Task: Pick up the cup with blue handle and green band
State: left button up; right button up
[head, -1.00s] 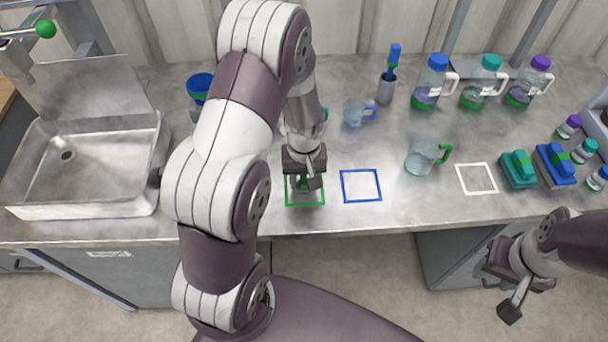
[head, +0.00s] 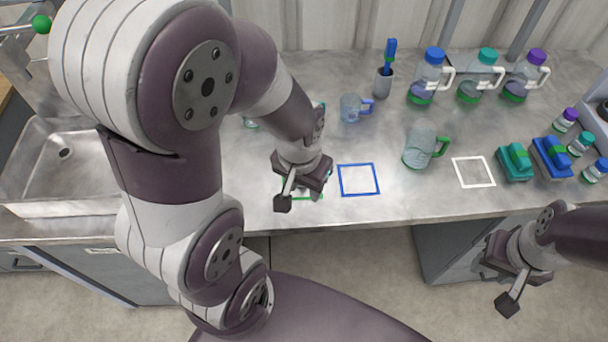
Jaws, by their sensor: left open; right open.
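A small clear cup with a blue handle (head: 352,108) stands upright at the back middle of the counter; I cannot make out its band colour. A larger clear mug with a green handle (head: 419,149) stands to its right and nearer. My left gripper (head: 300,196) is open over the green square outline, nearer the front than the blue-handled cup and left of it, not touching it. Bits of teal or green show around my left arm and gripper; what they belong to is hidden. My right gripper (head: 502,275) is open in front of the counter's front edge at the right.
A blue square outline (head: 358,180) and a white one (head: 473,172) are empty. A grey holder (head: 382,84) with a blue brush and several lidded jugs (head: 427,80) line the back. Sponges (head: 516,162) and small bottles sit right. A sink (head: 60,160) is left.

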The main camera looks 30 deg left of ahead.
aim_at(351, 104)
jog(key=u, duration=2.5)
jog(key=l+z, duration=0.1)
jog(key=z, duration=0.4)
jog(key=l+z, duration=0.1)
jog(key=z, duration=0.35)
jog(key=i+z, duration=0.1)
jog(key=z, duration=0.4)
jog(key=l+z, duration=0.1)
jog(key=z, duration=0.4)
jog(key=i+z, duration=0.1)
jog(key=z, duration=0.85)
jog(key=i+z, duration=0.25)
